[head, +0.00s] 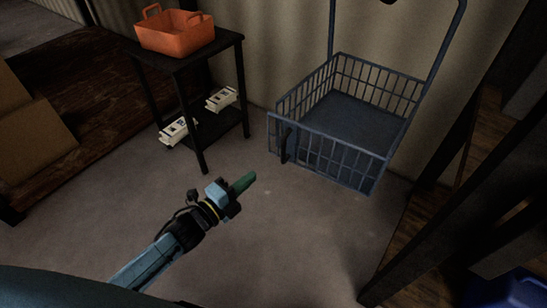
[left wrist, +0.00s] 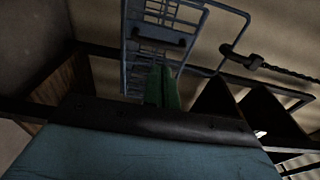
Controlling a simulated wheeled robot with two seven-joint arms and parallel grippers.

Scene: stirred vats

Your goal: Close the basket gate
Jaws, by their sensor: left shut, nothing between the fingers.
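The blue wire basket (head: 365,118) stands at the back, right of centre, in a tall blue frame. Its barred gate (head: 330,160) is the front panel, upright, with a dark handle (head: 286,142) near its left end. I cannot tell whether the gate's left end meets the side wall. My left gripper (head: 244,183) has green fingers, shut and empty, in front of and to the left of the gate, apart from it. In the left wrist view, the shut fingers (left wrist: 162,86) point towards the basket (left wrist: 160,38). My right gripper is not in view.
A dark side table (head: 190,62) with an orange basket (head: 176,32) on top and white items (head: 221,98) on its lower shelf stands left of the wire basket. Dark wooden structures stand at the right. The floor before the gate is clear.

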